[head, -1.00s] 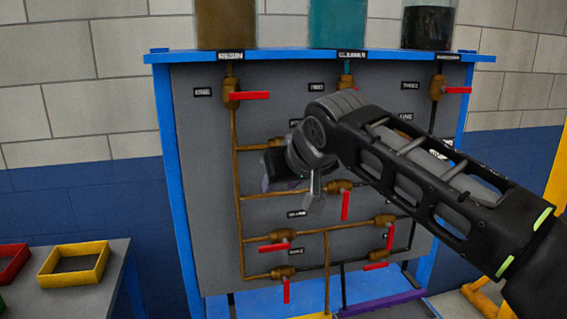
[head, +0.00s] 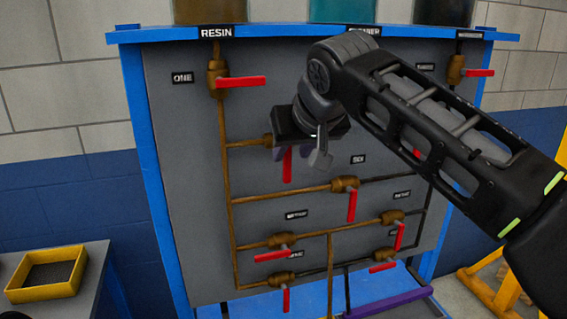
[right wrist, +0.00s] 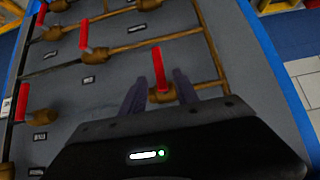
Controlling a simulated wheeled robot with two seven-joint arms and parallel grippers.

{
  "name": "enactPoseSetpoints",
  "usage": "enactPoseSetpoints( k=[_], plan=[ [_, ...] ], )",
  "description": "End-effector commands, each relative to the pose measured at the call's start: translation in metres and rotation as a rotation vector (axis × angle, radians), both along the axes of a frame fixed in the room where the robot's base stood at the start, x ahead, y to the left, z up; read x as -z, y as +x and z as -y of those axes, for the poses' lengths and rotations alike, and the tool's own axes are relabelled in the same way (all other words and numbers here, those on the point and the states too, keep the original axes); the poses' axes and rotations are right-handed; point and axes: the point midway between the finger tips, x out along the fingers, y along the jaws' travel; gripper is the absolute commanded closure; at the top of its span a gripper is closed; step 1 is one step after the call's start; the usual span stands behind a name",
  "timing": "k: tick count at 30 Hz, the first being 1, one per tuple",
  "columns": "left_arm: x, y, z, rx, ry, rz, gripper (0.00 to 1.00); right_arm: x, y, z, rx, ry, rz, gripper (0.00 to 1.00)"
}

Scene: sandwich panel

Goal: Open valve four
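A valve with a brass body (right wrist: 178,94) and a red lever (head: 287,165) sits on the left pipe of the grey panel (head: 190,130), in the second row. Its label is hidden, so I cannot read whether it is valve four. The lever hangs straight down in the head view. My right gripper (head: 292,151) is at this valve. In the right wrist view its two dark fingers (right wrist: 158,80) are apart, with the red lever (right wrist: 159,68) appearing between them; contact cannot be told. My left gripper is not in view.
Valve one (head: 240,82) has a level red lever. Several other red-levered valves, such as the one below and right (head: 352,205), sit close by. My right arm covers the panel's upper right. A yellow tray (head: 20,294) stands on a side table at left.

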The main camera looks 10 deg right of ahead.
Motion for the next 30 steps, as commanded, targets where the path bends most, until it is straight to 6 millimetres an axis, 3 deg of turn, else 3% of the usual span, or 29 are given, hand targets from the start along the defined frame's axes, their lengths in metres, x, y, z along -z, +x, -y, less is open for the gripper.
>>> enactPoseSetpoints(
  k=[18,28,30],
  plan=[
    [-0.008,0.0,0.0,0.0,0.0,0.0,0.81,0.051,0.051,-0.003,0.0,-0.002,-0.002,0.64],
    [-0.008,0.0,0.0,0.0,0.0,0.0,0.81,0.055,0.055,-0.004,-0.001,-0.001,0.0,0.64],
    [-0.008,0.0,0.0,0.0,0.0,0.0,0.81,0.055,0.055,-0.004,-0.001,-0.001,0.0,0.69]
  ],
)
